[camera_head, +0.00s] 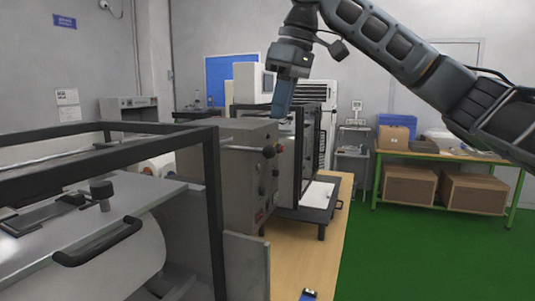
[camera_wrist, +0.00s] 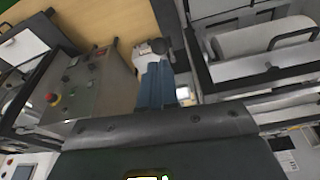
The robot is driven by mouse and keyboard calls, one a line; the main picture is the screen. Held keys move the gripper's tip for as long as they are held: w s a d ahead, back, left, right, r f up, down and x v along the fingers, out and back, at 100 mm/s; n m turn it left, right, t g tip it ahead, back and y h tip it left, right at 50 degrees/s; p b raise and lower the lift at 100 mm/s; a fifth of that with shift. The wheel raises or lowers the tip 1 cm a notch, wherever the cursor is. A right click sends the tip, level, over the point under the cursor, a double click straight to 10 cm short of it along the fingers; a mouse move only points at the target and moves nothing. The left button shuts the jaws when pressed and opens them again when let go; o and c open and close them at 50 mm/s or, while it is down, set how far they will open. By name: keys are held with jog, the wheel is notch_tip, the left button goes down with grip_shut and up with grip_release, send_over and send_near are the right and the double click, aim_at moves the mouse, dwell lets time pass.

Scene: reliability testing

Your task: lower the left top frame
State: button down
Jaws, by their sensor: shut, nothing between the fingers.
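A black square-tube frame (camera_head: 212,190) stands over the machine at the left in the head view. Below it are a grey metal lid (camera_head: 150,200) with a black handle (camera_head: 98,243) and a white roller (camera_head: 135,265). Dark frame bars and a handle (camera_wrist: 293,38) also show at the right in the wrist view. In the wrist view my blue fingers (camera_wrist: 155,75) are together and empty. A dark round knob (camera_wrist: 161,46) shows just past the fingertips.
The grey control box (camera_head: 228,170) has knobs and a rod with a black ball end (camera_head: 268,153). A second black-framed machine (camera_head: 312,150) stands behind it. The wooden tabletop (camera_head: 300,262) is partly bare. Green floor (camera_head: 420,255) is open at right, before a bench with boxes (camera_head: 408,187).

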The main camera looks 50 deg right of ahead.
aim_at(273, 147)
jog(key=shift+b+x, duration=2.75)
jog(key=shift+x, duration=0.6)
notch_tip(273, 147, down, 2)
jog(key=shift+f+b, duration=0.15)
jog(key=shift+b, duration=0.35)
jog(key=s, duration=0.1)
jog(key=s+r+p, duration=0.1)
jog(key=s, duration=0.1)
jog(key=shift+d+r, duration=0.15)
jog(key=shift+d, duration=0.15)
jog(key=shift+r, duration=0.1)
